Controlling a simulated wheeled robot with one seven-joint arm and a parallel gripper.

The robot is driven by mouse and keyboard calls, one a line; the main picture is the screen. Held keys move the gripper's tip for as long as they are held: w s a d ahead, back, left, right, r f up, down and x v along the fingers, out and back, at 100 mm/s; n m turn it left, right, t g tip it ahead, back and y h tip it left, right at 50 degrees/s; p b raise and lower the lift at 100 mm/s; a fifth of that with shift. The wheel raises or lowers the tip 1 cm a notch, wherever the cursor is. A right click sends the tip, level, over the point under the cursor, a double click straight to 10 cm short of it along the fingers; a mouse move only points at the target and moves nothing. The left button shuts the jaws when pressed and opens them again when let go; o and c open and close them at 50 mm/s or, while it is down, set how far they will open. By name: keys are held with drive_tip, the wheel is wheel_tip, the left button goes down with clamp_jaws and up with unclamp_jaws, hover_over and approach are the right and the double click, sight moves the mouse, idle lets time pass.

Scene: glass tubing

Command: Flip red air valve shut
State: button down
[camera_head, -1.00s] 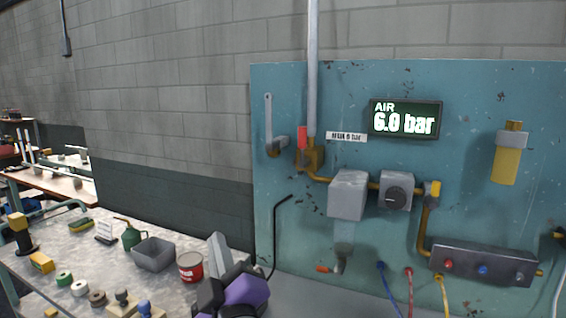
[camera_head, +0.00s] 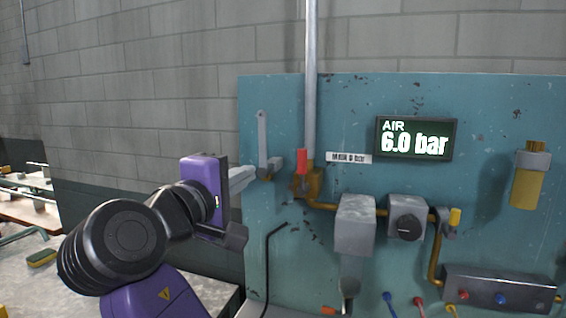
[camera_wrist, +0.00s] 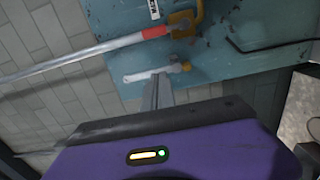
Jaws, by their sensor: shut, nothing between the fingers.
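The red air valve handle (camera_head: 302,161) stands upright in front of the vertical grey pipe, above its brass body (camera_head: 306,184) on the teal panel. It also shows in the wrist view as a red bar (camera_wrist: 155,32) lying along the pipe. My gripper (camera_head: 248,174) is shut and empty, left of the red handle and at about its height. A grey lever (camera_head: 262,140) on a separate fitting stands between them; in the wrist view this lever (camera_wrist: 142,76) is just beyond my fingertips (camera_wrist: 158,90). I cannot tell whether they touch it.
The display (camera_head: 415,139) reads AIR 6.0 bar. A grey box (camera_head: 355,224), a dial regulator (camera_head: 406,217) and a manifold (camera_head: 500,288) sit right of the valve. A bent black rod (camera_head: 268,265) stands below. A workbench (camera_head: 25,283) is at lower left.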

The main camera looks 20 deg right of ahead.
sight(304, 169)
drive_tip(key=shift+w+f, duration=0.1)
idle(0.3)
drive_tip(key=w+d+p, duration=0.4)
drive_tip(key=w+d, duration=0.2)
drive_tip(key=d, duration=0.4)
idle(0.6)
